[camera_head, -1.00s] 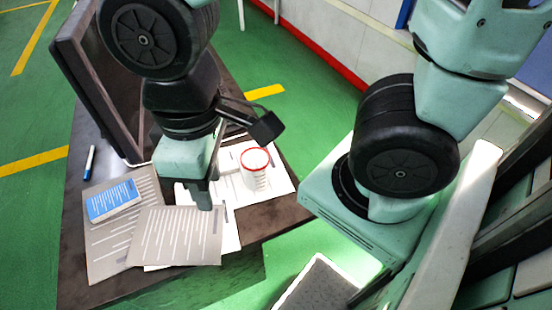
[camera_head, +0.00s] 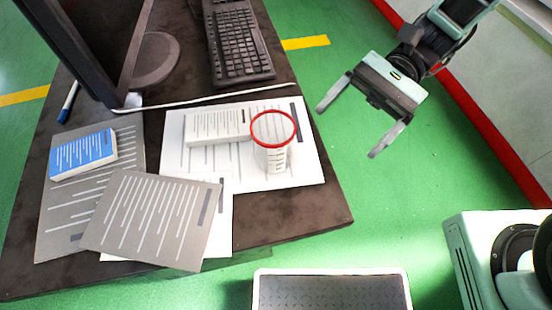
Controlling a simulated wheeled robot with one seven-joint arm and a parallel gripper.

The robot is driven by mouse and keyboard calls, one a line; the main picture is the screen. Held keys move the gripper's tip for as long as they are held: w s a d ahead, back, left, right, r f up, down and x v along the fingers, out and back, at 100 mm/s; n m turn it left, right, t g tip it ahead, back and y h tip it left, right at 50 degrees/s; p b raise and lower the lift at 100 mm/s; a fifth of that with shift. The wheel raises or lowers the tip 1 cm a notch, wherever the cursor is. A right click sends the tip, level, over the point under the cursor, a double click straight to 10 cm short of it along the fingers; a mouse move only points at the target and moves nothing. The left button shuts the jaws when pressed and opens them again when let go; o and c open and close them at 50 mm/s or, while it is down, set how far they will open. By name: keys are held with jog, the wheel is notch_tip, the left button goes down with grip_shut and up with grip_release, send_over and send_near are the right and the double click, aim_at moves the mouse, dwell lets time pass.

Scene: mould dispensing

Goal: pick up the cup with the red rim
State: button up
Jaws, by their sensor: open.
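The cup with the red rim (camera_head: 273,150) stands upright on white printed sheets on the dark table. It looks clear or whitish, and lines show through it. My gripper (camera_head: 352,124) is open and empty, in the air to the right of the cup, past the table's right edge in the picture. Its two fingers point down and left. The gripper and the cup are apart.
The dark table (camera_head: 262,231) holds a monitor (camera_head: 85,45), a keyboard (camera_head: 238,45), a blue-covered booklet (camera_head: 84,154), a pen (camera_head: 68,103), a small white block (camera_head: 218,126) and grey sheets (camera_head: 155,217). A white cable runs behind the cup. A grey-topped tray (camera_head: 332,290) is at the bottom.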

jog(key=w+d+f+m+t+y+b, duration=0.1)
jog(key=w+f+m+t+y+b, duration=0.1)
jog(key=w+f+m+y, duration=0.35)
jog(key=b, duration=0.1)
send_near(264, 148)
jog(key=a+f, duration=0.1)
jog(key=a, duration=0.2)
jog(key=s+a+f, duration=0.1)
jog(key=a, duration=0.2)
jog(key=s+a+f, duration=0.1)
jog(key=a, duration=0.2)
jog(key=shift+f, duration=0.4)
jog(key=shift+c, duration=0.4)
jog(key=c, duration=1)
